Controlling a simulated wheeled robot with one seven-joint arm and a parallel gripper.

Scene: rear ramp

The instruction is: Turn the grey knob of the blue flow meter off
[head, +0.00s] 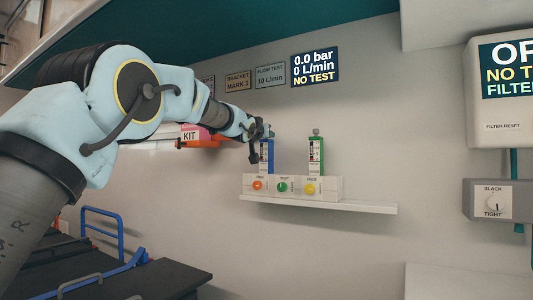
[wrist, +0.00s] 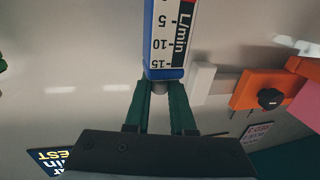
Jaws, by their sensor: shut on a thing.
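The blue flow meter (head: 266,158) stands upright on a white block on the wall shelf in the head view. In the wrist view the blue flow meter (wrist: 164,40) appears upside down, with a white L/min scale. Its grey knob (wrist: 159,87) sits at the end of the meter, between my two dark green fingers. My gripper (wrist: 160,92) is shut on the grey knob, and the fingers hide part of it. In the head view my gripper (head: 258,132) is at the top of the blue meter and covers its knob.
A green flow meter (head: 316,157) stands to the right. A wall display (head: 315,67) reads 0.0 bar, 0 L/min, NO TEST. An orange bracket (wrist: 262,90) with a black knob is beside my gripper in the wrist view.

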